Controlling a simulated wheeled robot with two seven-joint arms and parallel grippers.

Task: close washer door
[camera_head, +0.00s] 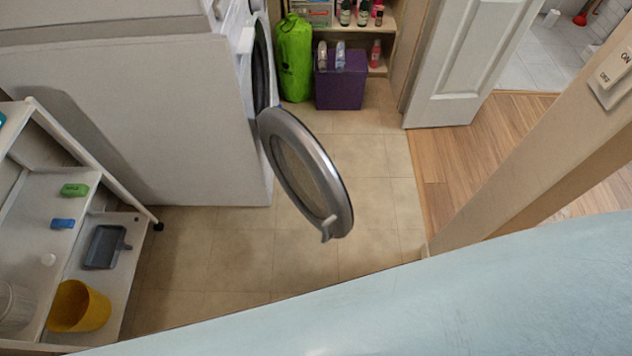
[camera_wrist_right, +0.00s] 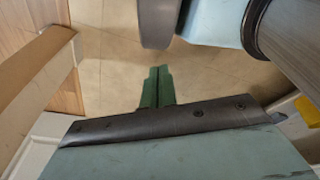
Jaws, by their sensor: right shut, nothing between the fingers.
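The white washer (camera_head: 130,115) stands at the left in the head view. A small handle (camera_head: 327,229) is on the rim's lower edge. The washer's opening (camera_head: 262,62) is seen edge-on. In the right wrist view my right gripper (camera_wrist_right: 157,72) has its two green fingers shut together with nothing between them, over the tiled floor. The head view does not show either gripper. A grey rounded part crosses the top of the wrist view; I cannot tell what it is.
A white trolley (camera_head: 130,185) with a yellow bucket (camera_head: 80,306) stands at left. A green bag (camera_head: 294,55) and purple box (camera_head: 342,82) are behind the door. A white room door (camera_head: 465,55) and a wall post stand at right. Tiled floor (camera_head: 380,245) around the door is clear.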

